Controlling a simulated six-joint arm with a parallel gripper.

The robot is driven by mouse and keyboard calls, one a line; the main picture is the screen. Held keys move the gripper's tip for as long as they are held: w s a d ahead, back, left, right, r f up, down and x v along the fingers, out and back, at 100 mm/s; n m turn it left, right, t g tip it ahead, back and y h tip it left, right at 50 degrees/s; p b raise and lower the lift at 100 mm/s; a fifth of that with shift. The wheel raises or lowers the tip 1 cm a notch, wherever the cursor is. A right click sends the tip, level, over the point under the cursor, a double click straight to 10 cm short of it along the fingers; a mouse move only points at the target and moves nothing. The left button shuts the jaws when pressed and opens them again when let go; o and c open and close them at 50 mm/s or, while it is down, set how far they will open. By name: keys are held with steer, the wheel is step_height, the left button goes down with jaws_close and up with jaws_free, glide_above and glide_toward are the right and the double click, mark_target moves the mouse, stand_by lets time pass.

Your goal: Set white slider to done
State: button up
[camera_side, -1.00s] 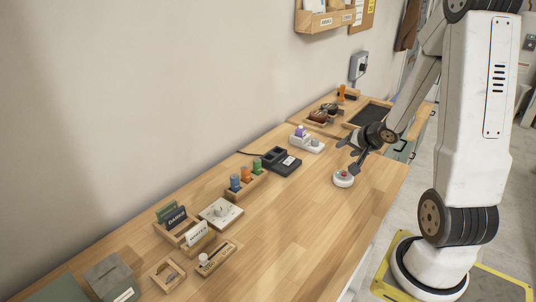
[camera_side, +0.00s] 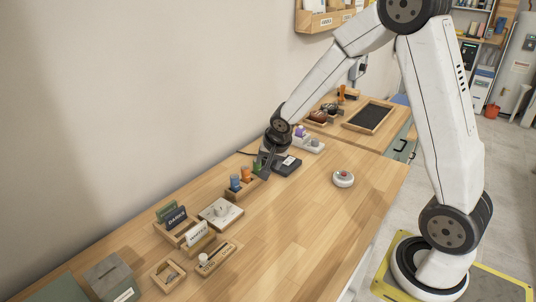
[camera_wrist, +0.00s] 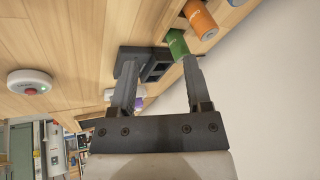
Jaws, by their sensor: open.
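A low wooden rail with a white knob (camera_side: 203,259), which looks like the slider, lies near the front of the bench, lower left in the side view. Its knob sits toward the left end; the label is too small to read. My gripper (camera_side: 265,165) is far from it, up and to the right, beside the green cylinder and the black device (camera_side: 287,165). In the wrist view my gripper (camera_wrist: 158,75) is open with nothing clearly held. The green cylinder (camera_wrist: 177,43) shows just beyond one fingertip. The slider is not in the wrist view.
Blue and orange cylinders (camera_side: 235,183) stand in a wooden rack. A white plate with a knob (camera_side: 226,207), a card holder (camera_side: 195,238) and a grey-green box (camera_side: 110,275) stand nearby. A white button puck (camera_side: 343,179) is at right. The bench's front middle is clear.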

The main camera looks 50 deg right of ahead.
steer(key=a+n+g+y, duration=0.1)
steer(key=a+n+g, duration=0.15)
steer(key=a, duration=1.45)
steer(key=r+g+y, duration=0.1)
steer(key=g, duration=0.1)
glide_above(203, 255)
steer(key=shift+a+r+n, duration=0.1)
steer(key=shift+n, duration=0.15)
steer(key=shift+f, duration=3.9)
jaws_close()
